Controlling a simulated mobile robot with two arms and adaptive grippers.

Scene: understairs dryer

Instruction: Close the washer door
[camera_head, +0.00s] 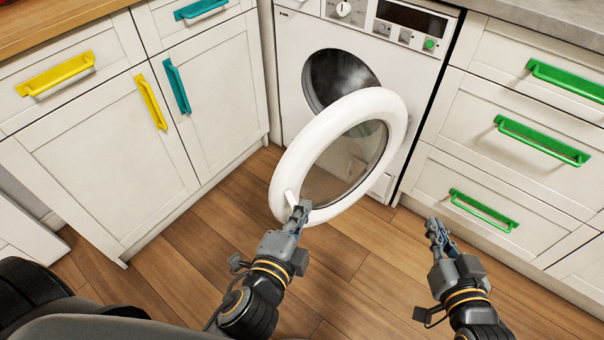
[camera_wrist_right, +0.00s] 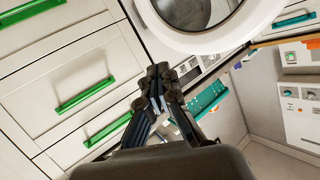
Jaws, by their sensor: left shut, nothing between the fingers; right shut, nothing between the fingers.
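The washer (camera_head: 292,75) is white, with its round drum opening (camera_head: 340,76) showing. Its round door (camera_head: 395,104) has a thick white rim and a glass middle, and it stands wide open toward me. My left gripper (camera_head: 301,208) is shut and empty, at the lower left part of the door rim beside a small white handle; I cannot tell whether it touches. My right gripper (camera_head: 433,226) is shut and empty, low over the floor to the right of the door. In the right wrist view the door rim (camera_wrist_right: 190,38) shows beyond the right gripper (camera_wrist_right: 158,72).
White drawers with green handles (camera_head: 542,140) stand right of the washer. White cabinets with yellow (camera_head: 152,102) and teal handles (camera_head: 177,87) stand to the left. The wooden floor (camera_head: 205,246) is clear in front of the washer.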

